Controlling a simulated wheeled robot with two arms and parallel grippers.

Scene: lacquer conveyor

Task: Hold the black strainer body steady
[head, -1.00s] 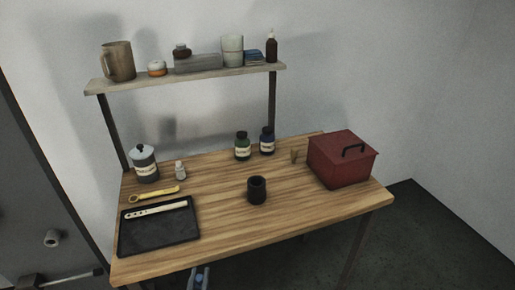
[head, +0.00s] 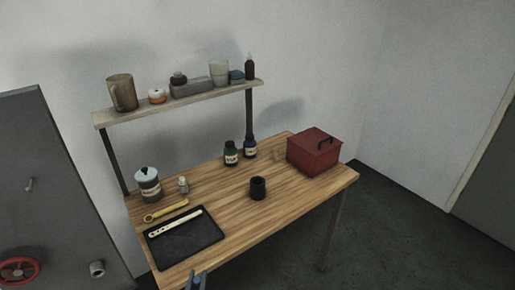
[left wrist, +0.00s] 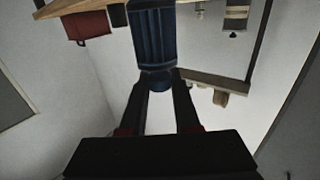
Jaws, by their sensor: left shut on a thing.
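The black strainer body (head: 258,189), a short dark open-topped cylinder, stands upright on the wooden bench near its middle front. Nothing touches it. My left gripper (head: 196,281) shows only in part at the bottom edge of the head view, in front of the bench and well short of the black cylinder. In the left wrist view my left gripper (left wrist: 157,78) is shut on a dark blue ribbed cylinder (left wrist: 152,38), whose far end runs out of the picture. My right gripper is in neither view.
A black tray (head: 182,249) with a pale strip and a yellow tool (head: 166,211) lie at the bench's left. Labelled jars (head: 148,184) and bottles (head: 231,154) stand behind. A red box (head: 313,152) is at the right. The bench front centre is clear.

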